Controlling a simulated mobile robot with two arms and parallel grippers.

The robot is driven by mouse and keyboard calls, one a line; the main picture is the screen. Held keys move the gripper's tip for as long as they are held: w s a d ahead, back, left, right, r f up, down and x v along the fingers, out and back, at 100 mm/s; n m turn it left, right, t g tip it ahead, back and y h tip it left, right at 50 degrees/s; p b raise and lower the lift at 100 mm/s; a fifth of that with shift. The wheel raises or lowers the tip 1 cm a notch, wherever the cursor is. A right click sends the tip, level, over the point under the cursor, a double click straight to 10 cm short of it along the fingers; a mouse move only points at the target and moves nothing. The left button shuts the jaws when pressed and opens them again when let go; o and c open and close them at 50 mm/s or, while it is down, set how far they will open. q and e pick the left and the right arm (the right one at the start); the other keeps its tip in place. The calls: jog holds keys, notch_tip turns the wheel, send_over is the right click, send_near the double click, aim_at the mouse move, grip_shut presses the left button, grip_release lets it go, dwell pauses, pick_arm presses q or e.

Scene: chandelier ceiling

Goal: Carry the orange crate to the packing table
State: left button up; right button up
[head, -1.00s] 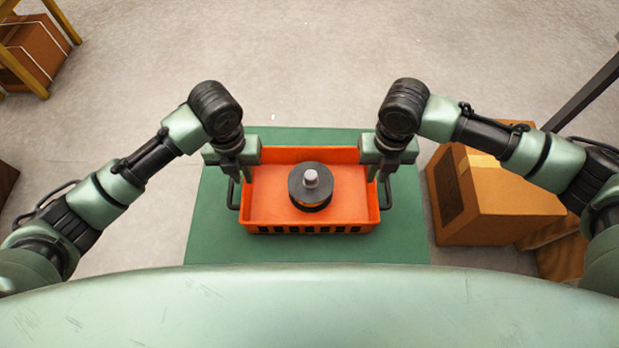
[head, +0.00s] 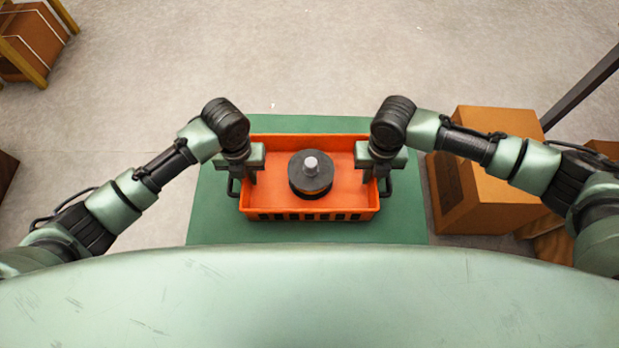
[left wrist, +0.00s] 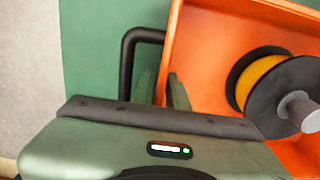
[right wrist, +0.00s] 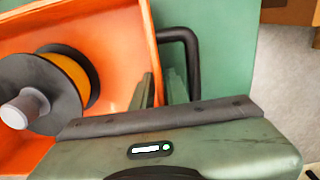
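The orange crate (head: 300,216) sits on a green surface (head: 215,215); that it stands on it rather than just above I judge from the head view. My left gripper (head: 247,180) is at its left wall, and my right gripper (head: 376,178) is at its right wall. In the left wrist view the fingers (left wrist: 163,92) straddle the crate's wall closely, inside the black handle (left wrist: 128,62). The right wrist view shows the same for the right fingers (right wrist: 158,90). A black spool (head: 310,186) with an orange band and grey hub lies in the crate.
A cardboard box (head: 500,210) stands on the floor right of the green surface, under my right arm. A yellow-framed rack (head: 42,60) with a brown box is at the upper left. A dark post (head: 585,88) slants at the upper right. The floor beyond is clear.

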pick_arm(q)
jog(key=shift+f, duration=0.15)
pick_arm(e)
jog(key=shift+f, duration=0.15)
pick_arm(q)
grip_shut()
pick_arm(e)
grip_shut()
pick_arm(q)
jog(key=shift+w+r, duration=0.1)
jog(key=shift+r, duration=0.1)
pick_arm(e)
jog(key=shift+r, duration=0.2)
dwell(0.7)
